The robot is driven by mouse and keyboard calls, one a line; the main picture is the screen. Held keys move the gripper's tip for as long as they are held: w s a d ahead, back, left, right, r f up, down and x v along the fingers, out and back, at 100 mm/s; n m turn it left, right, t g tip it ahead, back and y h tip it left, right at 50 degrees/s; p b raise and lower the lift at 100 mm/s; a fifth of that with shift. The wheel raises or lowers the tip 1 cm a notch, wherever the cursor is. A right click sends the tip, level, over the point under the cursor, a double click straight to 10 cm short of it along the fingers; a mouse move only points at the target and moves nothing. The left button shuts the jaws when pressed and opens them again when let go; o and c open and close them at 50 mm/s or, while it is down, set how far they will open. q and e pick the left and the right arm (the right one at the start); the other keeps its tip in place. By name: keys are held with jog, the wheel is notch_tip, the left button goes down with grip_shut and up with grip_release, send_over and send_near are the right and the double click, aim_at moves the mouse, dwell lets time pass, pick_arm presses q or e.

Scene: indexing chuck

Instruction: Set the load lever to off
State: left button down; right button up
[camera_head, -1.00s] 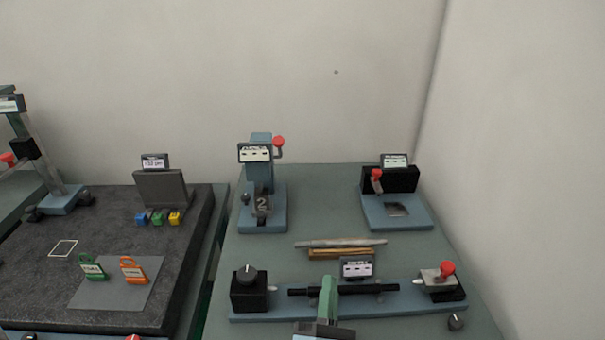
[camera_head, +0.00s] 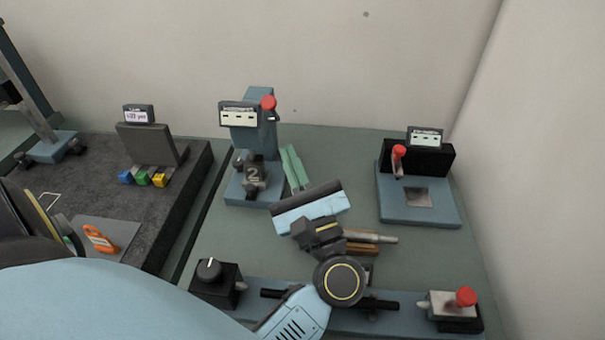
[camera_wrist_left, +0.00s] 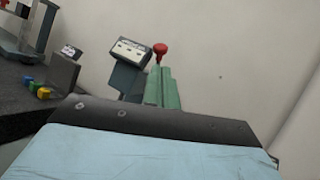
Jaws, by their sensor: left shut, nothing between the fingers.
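A blue upright station (camera_head: 262,135) with a white-labelled display and a "2" on its front stands at the back middle. A lever with a red knob (camera_head: 268,103) is on its right side; I cannot read which lever is the load lever. My left gripper (camera_head: 290,150) has its green fingers shut and empty, to the right of the station and lower in the picture than the knob. In the left wrist view the red knob (camera_wrist_left: 160,48) shows just above the green fingertips (camera_wrist_left: 160,70); contact cannot be told. My right gripper is not in view.
Other red-knobbed levers are on the back right station (camera_head: 398,151) and the front right block (camera_head: 466,297). A dial block (camera_head: 216,283) is at front left. Rods lie under my left wrist. A dark bench (camera_head: 190,180) with coloured blocks is at left.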

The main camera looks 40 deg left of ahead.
aim_at(271, 109)
pick_arm(q)
jog(key=p+x, duration=0.1)
jog(key=x, duration=0.5)
jog(key=shift+w+r+p, duration=0.1)
jog(key=shift+r+p, duration=0.05)
jog(key=shift+p, duration=0.2)
jog(key=shift+w+a+r, duration=0.15)
jog(key=shift+w+a, duration=0.1)
jog(key=shift+a, duration=0.2)
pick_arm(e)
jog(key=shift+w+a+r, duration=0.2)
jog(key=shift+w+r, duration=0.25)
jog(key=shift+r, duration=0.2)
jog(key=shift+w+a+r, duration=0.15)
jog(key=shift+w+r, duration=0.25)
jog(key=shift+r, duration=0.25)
